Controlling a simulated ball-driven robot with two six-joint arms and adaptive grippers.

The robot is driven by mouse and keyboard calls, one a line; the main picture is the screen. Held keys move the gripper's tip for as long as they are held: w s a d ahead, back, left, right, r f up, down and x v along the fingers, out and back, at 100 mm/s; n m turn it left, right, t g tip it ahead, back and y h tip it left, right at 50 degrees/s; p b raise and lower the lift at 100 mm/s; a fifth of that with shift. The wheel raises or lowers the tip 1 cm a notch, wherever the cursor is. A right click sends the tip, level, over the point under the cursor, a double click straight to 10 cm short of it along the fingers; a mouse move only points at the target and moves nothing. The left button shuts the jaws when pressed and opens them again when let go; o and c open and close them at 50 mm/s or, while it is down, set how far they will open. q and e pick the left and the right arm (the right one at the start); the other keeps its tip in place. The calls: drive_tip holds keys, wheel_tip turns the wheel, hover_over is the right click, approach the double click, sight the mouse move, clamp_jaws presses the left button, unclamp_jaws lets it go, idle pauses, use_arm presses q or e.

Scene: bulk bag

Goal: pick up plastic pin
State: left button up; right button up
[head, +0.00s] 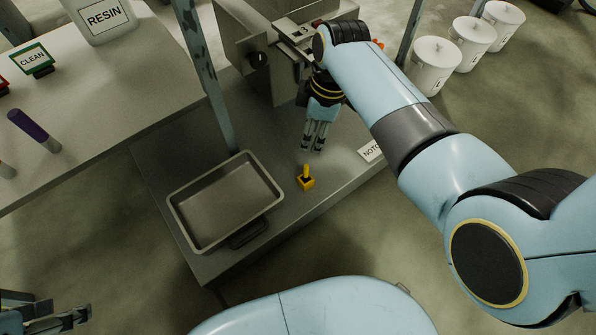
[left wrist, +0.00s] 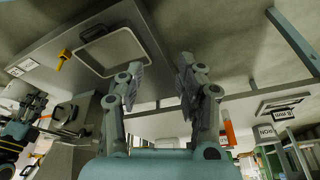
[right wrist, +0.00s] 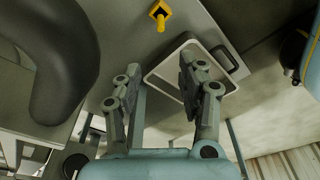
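The plastic pin (head: 306,180) is small and yellow, with a blocky base and a stalk. It stands on the grey bench between the metal tray and the note card. It also shows in the left wrist view (left wrist: 64,58) and at the top of the right wrist view (right wrist: 160,15). My right gripper (head: 315,145) is just behind the pin in the head view, apart from it. Its fingers are spread and empty in the right wrist view (right wrist: 158,78). My left gripper (head: 82,316) is at the lower left, far from the pin. Its fingers are spread and empty in the left wrist view (left wrist: 157,75).
A shallow metal tray (head: 178,211) lies left of the pin. A note card (head: 371,151) is to the right. A grey post (head: 209,85) rises behind the tray, and a machine (head: 257,60) stands at the back. White buckets (head: 436,66) stand on the floor.

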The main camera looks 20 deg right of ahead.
sight(307, 166)
wheel_tip(307, 166, down, 9)
drive_tip(key=b, duration=0.5)
drive_tip(key=shift+s+r, duration=0.1)
drive_tip(key=shift+r, duration=0.1)
use_arm(q)
wheel_tip(307, 166, down, 7)
drive_tip(key=w+t, duration=0.2)
drive_tip(key=t, duration=0.4)
drive_tip(key=shift+d+f+t+b, duration=0.2)
drive_tip(key=shift+d+t+b, duration=0.1)
drive_tip(key=shift+d+t, duration=0.1)
use_arm(e)
drive_tip(key=shift+f, duration=0.35)
use_arm(q)
drive_tip(key=shift+s, duration=0.15)
use_arm(e)
drive_tip(key=shift+a+f, duration=0.1)
